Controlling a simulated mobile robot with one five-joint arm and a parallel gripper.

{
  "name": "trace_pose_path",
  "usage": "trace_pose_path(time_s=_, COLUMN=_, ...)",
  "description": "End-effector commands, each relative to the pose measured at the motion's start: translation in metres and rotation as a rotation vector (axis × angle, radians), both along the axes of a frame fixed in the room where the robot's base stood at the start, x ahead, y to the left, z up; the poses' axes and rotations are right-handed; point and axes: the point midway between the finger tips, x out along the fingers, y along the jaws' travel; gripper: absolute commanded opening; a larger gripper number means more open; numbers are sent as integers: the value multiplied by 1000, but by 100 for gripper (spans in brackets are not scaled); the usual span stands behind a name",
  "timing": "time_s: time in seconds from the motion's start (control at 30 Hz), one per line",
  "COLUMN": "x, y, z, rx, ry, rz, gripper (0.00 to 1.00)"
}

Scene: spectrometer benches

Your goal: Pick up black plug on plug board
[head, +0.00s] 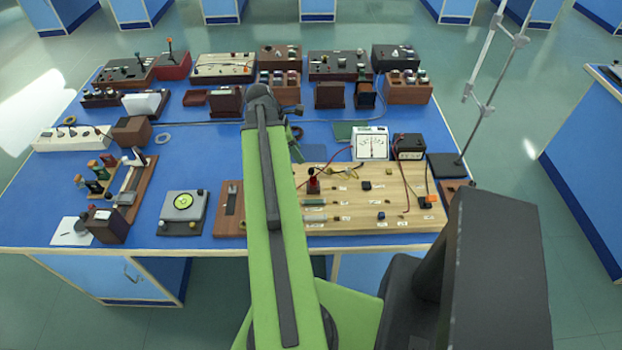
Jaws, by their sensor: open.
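The plug board (345,211) is a pale wooden board at the front right of the blue bench. A small black block (366,185), which looks like the black plug, sits near its upper middle. Another black piece (424,203) sits near the board's right end beside an orange one; I cannot tell for certain which is the named plug. My green arm reaches forward over the bench, left of the board. My gripper (295,145) shows only in part beyond the arm's elbow, behind the board's upper left corner. It is open, well apart from both black pieces.
A red post (313,182) stands on the board's left part. A white meter (371,144) and a black box (408,147) stand behind the board, with wires running onto it. A tall metal stand (477,110) rises at the right. The blue bench (215,165) has several boxes at the back.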

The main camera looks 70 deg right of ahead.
Motion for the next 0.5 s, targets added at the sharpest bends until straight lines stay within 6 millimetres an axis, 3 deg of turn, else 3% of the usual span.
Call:
trace_pose_path(time_s=0.03, x=-4, y=-3, z=-23, rx=0, ry=0, rz=-1, gripper=45)
trace_pose_path(time_s=0.13, x=-10, y=-7, z=-42, rx=0, ry=0, rz=-1, gripper=45)
trace_pose_path(time_s=0.5, x=-18, y=-15, z=-60, rx=0, ry=0, rz=1, gripper=45)
